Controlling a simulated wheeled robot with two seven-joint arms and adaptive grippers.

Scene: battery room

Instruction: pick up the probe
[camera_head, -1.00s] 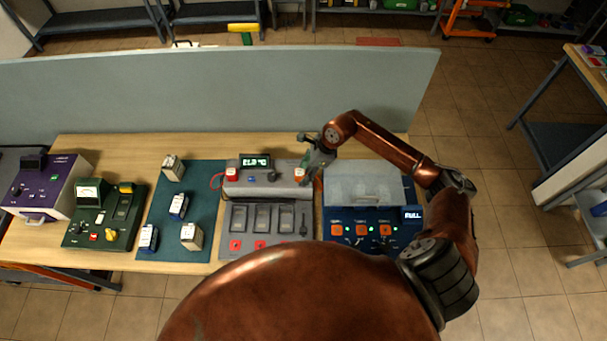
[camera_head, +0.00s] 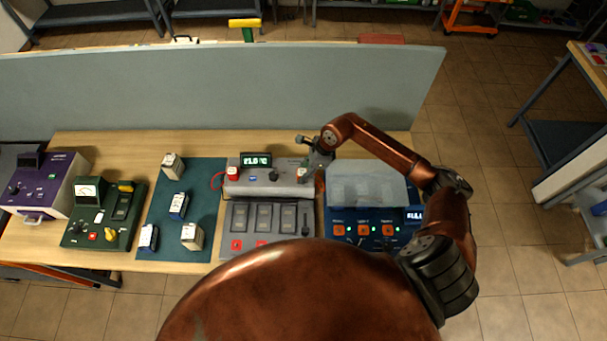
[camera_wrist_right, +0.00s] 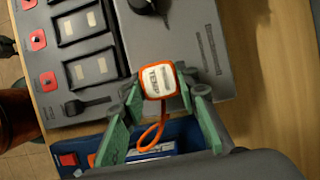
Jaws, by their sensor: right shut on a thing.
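The probe (camera_wrist_right: 158,80) is a small white block with an orange rim, dark print on its face and an orange cord loop. It sits at the end of the grey tester (camera_wrist_right: 185,40), between the green fingers of my right gripper (camera_wrist_right: 163,88), which is shut on it. In the head view my right gripper (camera_head: 308,166) is at the tester's right end, and the probe (camera_head: 301,174) shows only as a small orange and white patch, partly hidden by the fingers. I cannot tell whether it is clear of the tester. My left gripper is not in view.
A blue charger (camera_head: 349,230) with a clear lid (camera_head: 367,188) stands just right of the tester. A red-capped piece (camera_head: 233,173) with a red cord is at the tester's left. A teal mat (camera_head: 207,212) holds several batteries. A grey partition (camera_head: 220,95) runs behind the bench.

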